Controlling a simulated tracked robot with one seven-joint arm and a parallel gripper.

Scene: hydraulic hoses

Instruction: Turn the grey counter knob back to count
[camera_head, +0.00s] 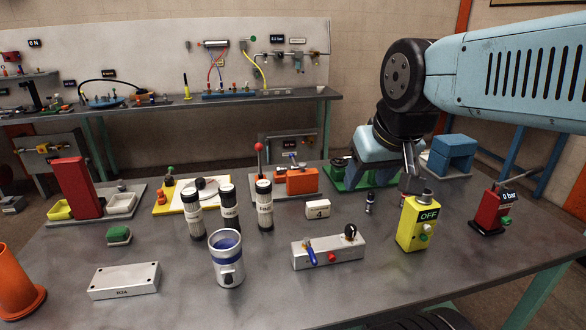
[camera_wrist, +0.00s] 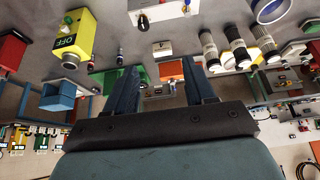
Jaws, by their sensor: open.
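A grey box (camera_head: 328,251) stands on the front middle of the table. It carries a black knob (camera_head: 351,232) at its right end, a blue lever (camera_head: 309,254) at its left and a red button. It also shows upside down at the top of the wrist view (camera_wrist: 163,12). A small white counter block (camera_head: 318,209) showing "4" stands behind it. I cannot tell the knob's setting at this size. My gripper (camera_head: 383,172) is open and empty, above the back right of the table, apart from the box and knob. Its two blue fingers (camera_wrist: 158,68) are spread in the wrist view.
A yellow OFF box (camera_head: 416,226) stands right of the grey box, and a red gauge block (camera_head: 489,212) further right. Dark cylinders (camera_head: 229,208) and a white-blue cup (camera_head: 226,262) stand to the left. A green-based fixture (camera_head: 362,180) lies near my gripper. The table's front right is clear.

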